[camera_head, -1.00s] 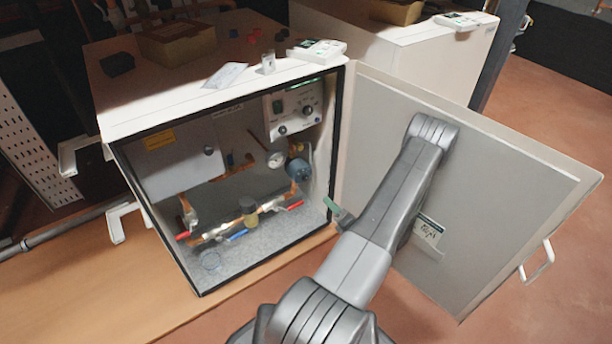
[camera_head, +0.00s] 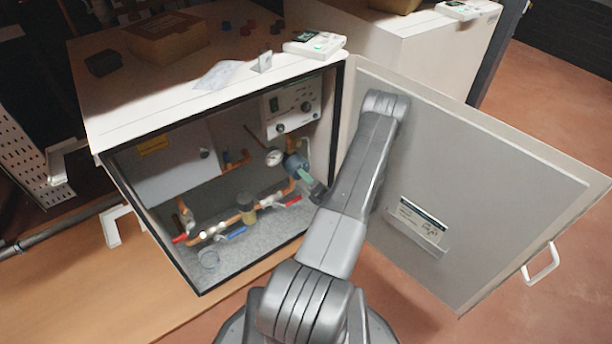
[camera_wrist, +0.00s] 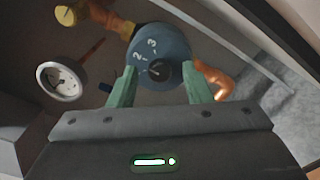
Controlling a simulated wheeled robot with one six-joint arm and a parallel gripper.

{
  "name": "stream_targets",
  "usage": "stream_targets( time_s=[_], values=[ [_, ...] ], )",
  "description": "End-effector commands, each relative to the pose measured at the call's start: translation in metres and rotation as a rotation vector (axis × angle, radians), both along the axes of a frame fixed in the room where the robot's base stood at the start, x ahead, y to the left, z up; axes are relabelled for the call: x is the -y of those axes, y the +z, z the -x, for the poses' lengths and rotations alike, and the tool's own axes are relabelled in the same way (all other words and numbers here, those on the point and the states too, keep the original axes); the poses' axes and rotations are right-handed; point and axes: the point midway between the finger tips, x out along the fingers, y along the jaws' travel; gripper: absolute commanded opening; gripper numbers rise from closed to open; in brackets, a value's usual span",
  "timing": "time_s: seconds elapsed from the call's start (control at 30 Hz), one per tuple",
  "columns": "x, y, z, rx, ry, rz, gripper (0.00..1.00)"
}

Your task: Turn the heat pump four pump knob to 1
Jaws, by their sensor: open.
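The heat pump (camera_head: 215,92) is a white cabinet with its door (camera_head: 480,190) open to the right. Inside, the blue round pump (camera_head: 292,162) sits on copper pipe at the right. In the wrist view its blue face (camera_wrist: 177,48) shows the figures 2 and 3, with a small dark knob (camera_wrist: 158,70) at the middle. The knob's exact setting is too small to read. My gripper (camera_wrist: 160,75) is open, its green fingers on either side of the pump face's lower part. Contact cannot be told. In the head view my gripper (camera_head: 304,166) is beside the pump, partly hiding it.
A round gauge (camera_head: 274,157) is left of the pump, also in the wrist view (camera_wrist: 62,82). A control panel (camera_head: 292,106) is above. Red-handled and blue-handled valves (camera_head: 236,233) are below. The cabinet's right edge and open door flank my arm.

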Motion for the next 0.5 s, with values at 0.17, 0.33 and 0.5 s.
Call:
stream_targets(
  time_s=[0.17,0.33,0.5],
  values=[
    [-0.0001,-0.0001,-0.0001,0.000,0.000,0.000,0.45],
    [-0.0002,-0.0001,0.0000,0.000,0.000,0.000,0.19],
    [-0.0001,-0.0001,0.0000,0.000,0.000,0.000,0.00]
  ],
)
